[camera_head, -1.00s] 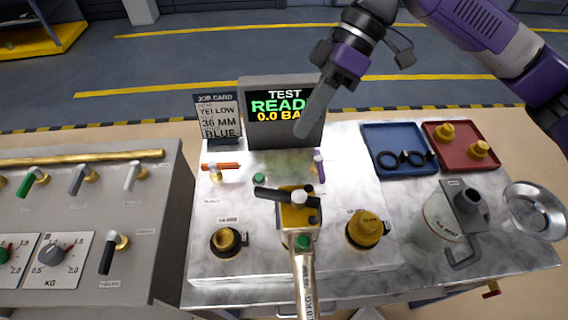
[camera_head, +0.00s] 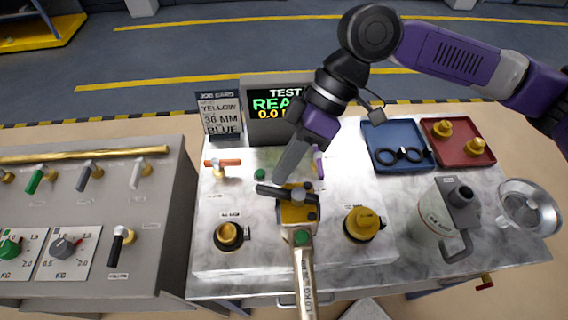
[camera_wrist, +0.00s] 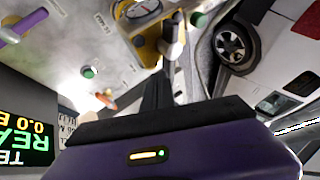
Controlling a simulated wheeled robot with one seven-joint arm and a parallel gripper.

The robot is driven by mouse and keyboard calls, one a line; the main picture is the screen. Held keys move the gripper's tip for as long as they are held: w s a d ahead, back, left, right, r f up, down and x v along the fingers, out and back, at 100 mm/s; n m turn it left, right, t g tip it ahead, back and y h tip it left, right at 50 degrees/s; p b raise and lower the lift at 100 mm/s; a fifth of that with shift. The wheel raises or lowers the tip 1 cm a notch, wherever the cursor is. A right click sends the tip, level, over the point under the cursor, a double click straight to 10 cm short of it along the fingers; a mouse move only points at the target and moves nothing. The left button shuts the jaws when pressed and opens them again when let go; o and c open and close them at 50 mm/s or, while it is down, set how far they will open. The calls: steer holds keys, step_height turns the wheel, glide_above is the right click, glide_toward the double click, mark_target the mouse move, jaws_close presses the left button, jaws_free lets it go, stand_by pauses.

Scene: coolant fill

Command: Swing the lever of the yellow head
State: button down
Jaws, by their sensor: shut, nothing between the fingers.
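The yellow head (camera_head: 298,213) stands on the marble-topped bench, with a hose or handle piece labelled in KG running from it toward the front. Its black lever (camera_head: 268,191) lies across its top, pointing left, by a pale round knob. My gripper (camera_head: 279,180) is shut and empty, its fingers pointing down just behind and above the lever. I cannot tell whether they touch it. In the wrist view, the shut fingers (camera_wrist: 155,92) point toward the yellow head (camera_wrist: 148,45), which shows partly beyond them.
A purple-handled valve (camera_head: 318,163) stands close right of my fingers, an orange-handled one (camera_head: 220,166) to the left. Brass caps flank the head. The test screen (camera_head: 274,112) and job card (camera_head: 219,116) stand behind. A white jug (camera_head: 436,213) and steel funnel (camera_head: 527,206) are at right.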

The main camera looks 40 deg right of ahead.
steer(key=shift+s+a+n+g, duration=0.2)
steer(key=shift+a+n+g, duration=0.1)
steer(key=shift+a+n, duration=0.15)
steer(key=shift+s+a+n+g, duration=0.1)
steer(key=shift+a+n+g, duration=0.05)
steer(key=shift+n+g, duration=0.2)
steer(key=shift+s+a, duration=0.1)
